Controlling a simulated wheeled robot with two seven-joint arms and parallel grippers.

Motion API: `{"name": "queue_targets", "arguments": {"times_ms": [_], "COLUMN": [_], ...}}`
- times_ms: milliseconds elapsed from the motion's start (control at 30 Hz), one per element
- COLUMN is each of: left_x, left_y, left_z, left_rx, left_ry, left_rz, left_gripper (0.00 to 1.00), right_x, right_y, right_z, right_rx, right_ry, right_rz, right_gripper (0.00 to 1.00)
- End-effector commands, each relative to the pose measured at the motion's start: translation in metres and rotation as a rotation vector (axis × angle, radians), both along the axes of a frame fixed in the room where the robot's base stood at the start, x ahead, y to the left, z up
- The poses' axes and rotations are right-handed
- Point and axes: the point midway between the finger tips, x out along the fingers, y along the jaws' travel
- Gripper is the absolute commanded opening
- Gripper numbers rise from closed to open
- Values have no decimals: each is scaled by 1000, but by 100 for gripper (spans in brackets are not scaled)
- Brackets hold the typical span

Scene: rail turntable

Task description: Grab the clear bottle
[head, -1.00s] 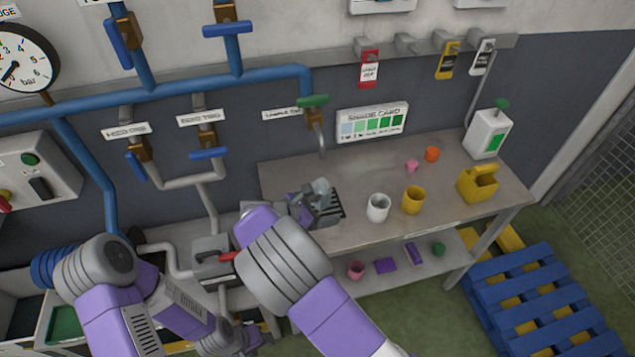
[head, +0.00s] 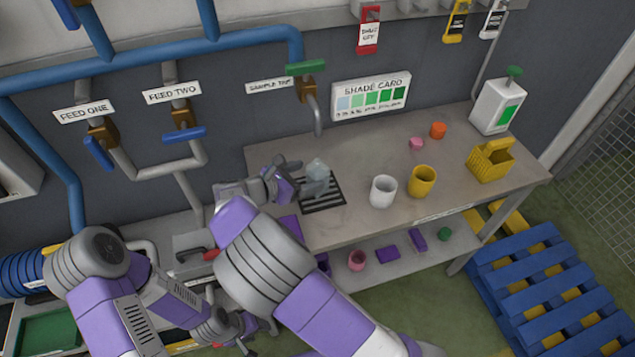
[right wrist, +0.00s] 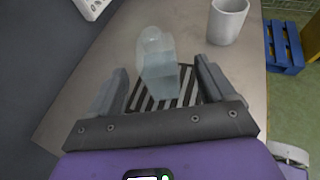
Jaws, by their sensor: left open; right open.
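The clear bottle (head: 317,178) stands on a black slotted grate (head: 322,204) on the workbench, below the sample tap. My right gripper (head: 292,184) is just left of the bottle, with its fingers pointing towards it. In the right wrist view the clear bottle (right wrist: 158,62) stands ahead, lined up with the gap between the two open fingers of my right gripper (right wrist: 162,82). The fingers do not grip it; whether they touch it cannot be told. My left gripper (head: 245,338) is low at the bottom of the head view, open and away from the bottle.
A white cup (head: 383,191) and a yellow cup (head: 422,182) stand right of the grate. A yellow basket (head: 490,162) and white jug (head: 497,107) stand at right. The sample tap (head: 312,95) hangs above.

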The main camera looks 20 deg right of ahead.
Motion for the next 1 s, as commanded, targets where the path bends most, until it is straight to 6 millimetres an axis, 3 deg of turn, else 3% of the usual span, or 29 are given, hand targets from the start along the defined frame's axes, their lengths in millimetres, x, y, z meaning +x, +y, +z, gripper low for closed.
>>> {"name": "queue_targets", "arguments": {"times_ms": [500, 800, 1000], "left_x": [0, 0, 0], "left_y": [0, 0, 0], "left_z": [-20, -20, -20], "left_rx": [0, 0, 0], "left_ry": [-1, 0, 0], "left_rz": [0, 0, 0], "left_gripper": [49, 49, 49], "right_x": [26, 28, 28], "right_y": [-53, -57, -57], "right_z": [-32, -32, -32], "right_rx": [-2, -1, -1], "right_ry": [1, 1, 0], "right_rz": [-2, -1, -1], "right_gripper": [83, 83, 54]}}
